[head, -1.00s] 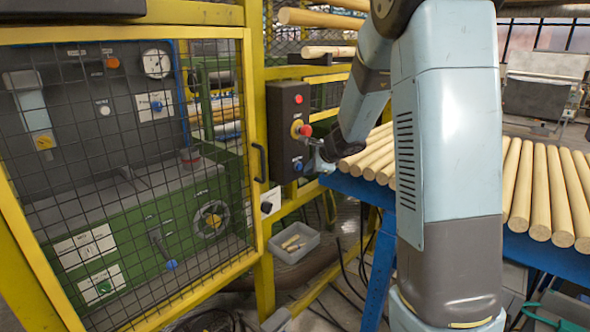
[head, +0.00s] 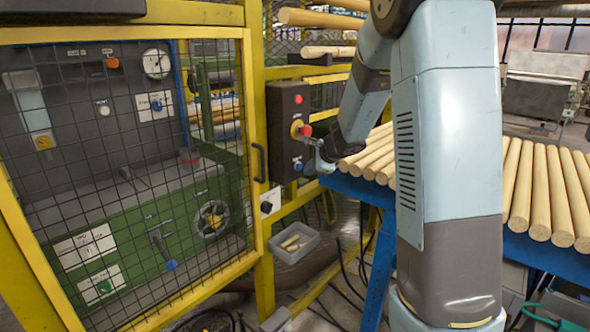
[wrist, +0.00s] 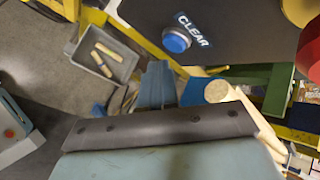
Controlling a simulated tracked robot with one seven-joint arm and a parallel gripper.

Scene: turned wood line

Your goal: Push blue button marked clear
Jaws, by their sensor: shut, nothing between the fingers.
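The dark control box (head: 283,128) hangs on the yellow fence post. Its blue button (head: 298,166) is low on the front face. In the wrist view the blue button (wrist: 176,41) has a white ring and stands beside the word CLEAR. My gripper (head: 318,163) is just right of the button in the head view, close to the box. In the wrist view my gripper (wrist: 159,82) is shut and empty, its tips a little below the button in the picture. A gap shows between them there; contact is not visible.
A red knob on a yellow base (head: 302,130) and a red light (head: 298,99) are above the button on the same box. A grey bin (head: 312,240) with wood pieces stands below. A blue table (head: 350,187) with wooden rods is to the right. A mesh gate (head: 252,100) is left.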

